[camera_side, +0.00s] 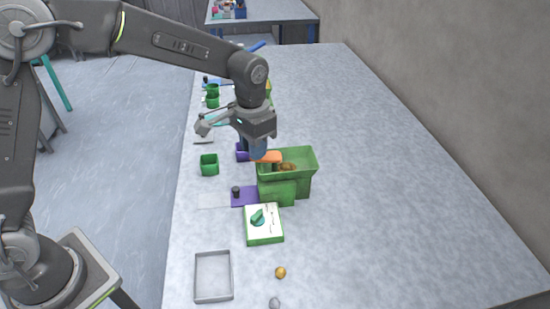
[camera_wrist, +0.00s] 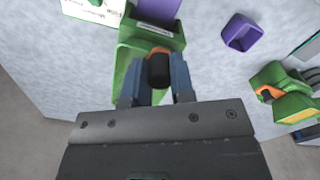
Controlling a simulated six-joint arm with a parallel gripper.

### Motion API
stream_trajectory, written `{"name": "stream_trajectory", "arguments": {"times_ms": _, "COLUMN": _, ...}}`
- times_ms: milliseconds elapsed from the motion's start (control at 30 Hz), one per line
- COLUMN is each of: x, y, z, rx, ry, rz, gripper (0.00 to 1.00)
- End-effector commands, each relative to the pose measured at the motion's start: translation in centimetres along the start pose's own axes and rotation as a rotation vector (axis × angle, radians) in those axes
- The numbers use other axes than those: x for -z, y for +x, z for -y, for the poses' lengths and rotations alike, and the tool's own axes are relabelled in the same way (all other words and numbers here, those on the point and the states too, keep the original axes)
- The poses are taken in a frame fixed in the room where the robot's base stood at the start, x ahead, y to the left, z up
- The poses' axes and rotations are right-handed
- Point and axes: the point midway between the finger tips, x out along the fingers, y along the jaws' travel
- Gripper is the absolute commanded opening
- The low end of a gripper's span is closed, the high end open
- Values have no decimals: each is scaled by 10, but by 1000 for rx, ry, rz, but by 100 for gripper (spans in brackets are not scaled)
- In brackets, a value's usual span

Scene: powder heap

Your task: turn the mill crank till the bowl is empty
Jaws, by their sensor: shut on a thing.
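The green mill (camera_side: 288,187) stands on the table, with a wide hopper or bowl (camera_side: 308,160) on top. Brown matter (camera_side: 288,167) shows inside the bowl; its amount is hard to tell. The orange crank (camera_side: 268,156) lies at the bowl's near left rim, below my gripper (camera_side: 258,149). In the wrist view, my gripper (camera_wrist: 160,78) has its blue fingers on either side of the crank's black knob (camera_wrist: 158,69), shut on it. A bit of orange shows around the knob. The mill's green body (camera_wrist: 150,38) shows beyond it, and my gripper hides part of it.
A purple plate (camera_side: 246,197) with a black knob lies left of the mill. A green-and-white box (camera_side: 263,227) stands in front, with a grey tray (camera_side: 214,275) nearer. A green cup (camera_side: 209,165) and purple cup (camera_wrist: 241,33) are close by. The table's right side is clear.

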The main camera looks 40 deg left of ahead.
Motion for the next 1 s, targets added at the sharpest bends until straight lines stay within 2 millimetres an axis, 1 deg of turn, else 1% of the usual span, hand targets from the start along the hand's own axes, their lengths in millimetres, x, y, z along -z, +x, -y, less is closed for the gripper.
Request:
{"name": "stream_trajectory", "arguments": {"times_ms": 333, "x": 4, "y": -2, "z": 2, "rx": -1, "ry": 0, "rz": -7, "gripper": 0}}
{"name": "stream_trajectory", "arguments": {"times_ms": 567, "x": 15, "y": -2, "z": 11, "rx": -1, "ry": -2, "rz": -8, "gripper": 0}}
{"name": "stream_trajectory", "arguments": {"times_ms": 733, "x": 20, "y": -2, "z": 13, "rx": -2, "ry": 0, "rz": -8, "gripper": 0}}
{"name": "stream_trajectory", "arguments": {"times_ms": 1000, "x": 34, "y": -2, "z": 17, "rx": -2, "ry": 1, "rz": -8, "gripper": 0}}
